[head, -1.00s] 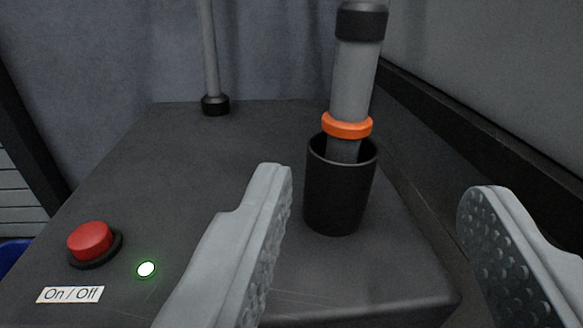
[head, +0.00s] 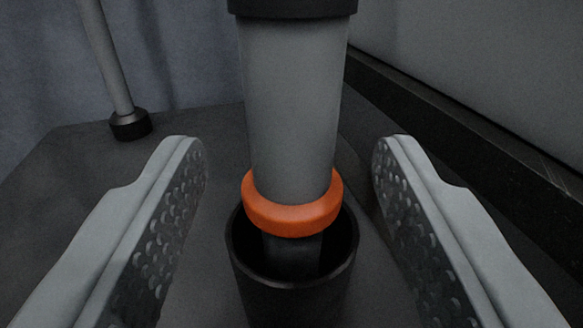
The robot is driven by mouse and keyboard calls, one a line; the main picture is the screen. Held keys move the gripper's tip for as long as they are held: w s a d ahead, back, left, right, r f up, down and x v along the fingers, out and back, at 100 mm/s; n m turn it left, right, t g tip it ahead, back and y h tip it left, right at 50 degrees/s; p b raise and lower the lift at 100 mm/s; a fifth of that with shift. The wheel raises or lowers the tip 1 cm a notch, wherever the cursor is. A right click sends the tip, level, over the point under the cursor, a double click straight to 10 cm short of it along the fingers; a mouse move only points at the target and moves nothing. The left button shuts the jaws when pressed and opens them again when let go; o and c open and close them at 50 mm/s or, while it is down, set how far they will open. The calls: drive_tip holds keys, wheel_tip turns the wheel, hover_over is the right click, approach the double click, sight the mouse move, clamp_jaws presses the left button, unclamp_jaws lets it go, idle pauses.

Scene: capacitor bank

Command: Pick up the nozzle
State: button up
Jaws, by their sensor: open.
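The nozzle (head: 292,110) is a thick grey tube with a black band at its top and an orange ring (head: 292,207) near its lower end. It stands nearly upright in the middle of the head view, its dark tip down inside a black cup-shaped holder (head: 292,303). Its top runs out of the picture. My gripper (head: 290,160) is open, with one grey studded finger on each side of the nozzle in the picture. A visible gap separates each finger from the tube, and nothing is held.
The holder stands on a dark grey box top (head: 75,165). A thin grey post (head: 108,60) with a black foot rises at the back left. A dark rail (head: 470,130) and grey wall panel run along the right side.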

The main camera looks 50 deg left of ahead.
drive_tip(key=shift+x, duration=2.9)
drive_tip(key=shift+d+r, duration=0.1)
drive_tip(key=shift+r, duration=0.1)
clamp_jaws()
